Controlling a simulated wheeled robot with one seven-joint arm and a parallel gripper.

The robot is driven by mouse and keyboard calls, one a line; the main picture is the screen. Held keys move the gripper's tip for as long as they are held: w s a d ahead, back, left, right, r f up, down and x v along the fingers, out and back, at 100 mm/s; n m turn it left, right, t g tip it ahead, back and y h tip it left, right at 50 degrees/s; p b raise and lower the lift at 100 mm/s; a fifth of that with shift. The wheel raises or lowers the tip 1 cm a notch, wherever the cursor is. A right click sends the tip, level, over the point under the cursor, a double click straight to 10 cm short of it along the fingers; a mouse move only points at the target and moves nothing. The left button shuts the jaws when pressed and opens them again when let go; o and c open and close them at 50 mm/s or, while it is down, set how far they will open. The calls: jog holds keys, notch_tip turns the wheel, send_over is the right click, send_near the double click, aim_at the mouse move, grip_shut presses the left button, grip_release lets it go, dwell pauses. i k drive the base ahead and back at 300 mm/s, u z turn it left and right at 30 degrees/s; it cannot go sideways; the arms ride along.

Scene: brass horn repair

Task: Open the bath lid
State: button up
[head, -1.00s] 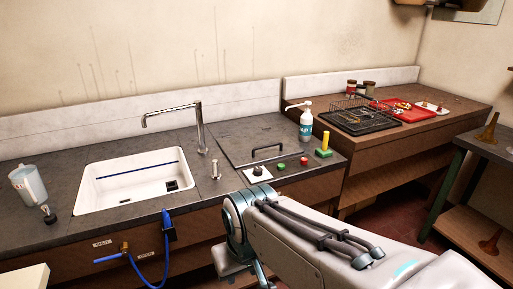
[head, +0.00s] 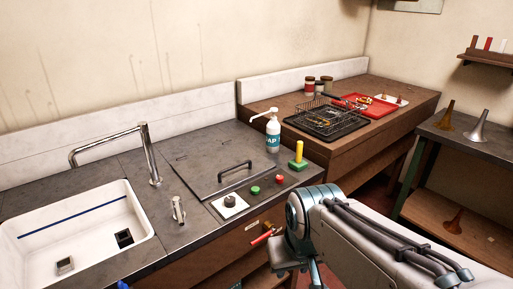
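The bath lid (head: 205,173) is a flat dark grey panel set into the counter, right of the sink. It lies shut and looks flush with the worktop. Its black bar handle (head: 235,170) stands near its front edge. My arm reaches in from the lower right, in front of the counter, apart from the lid. My gripper is not in view, so its state and anything in it are hidden.
A control panel (head: 246,206) with a dial, a green button and a red button lies before the lid. A soap pump bottle (head: 273,136) and a green brush block with a yellow handle (head: 298,157) stand to its right. The tap (head: 148,155) rises left of it.

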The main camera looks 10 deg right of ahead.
aim_at(211, 172)
jog(key=z, duration=0.1)
jog(key=i, duration=1)
jog(key=u, duration=0.35)
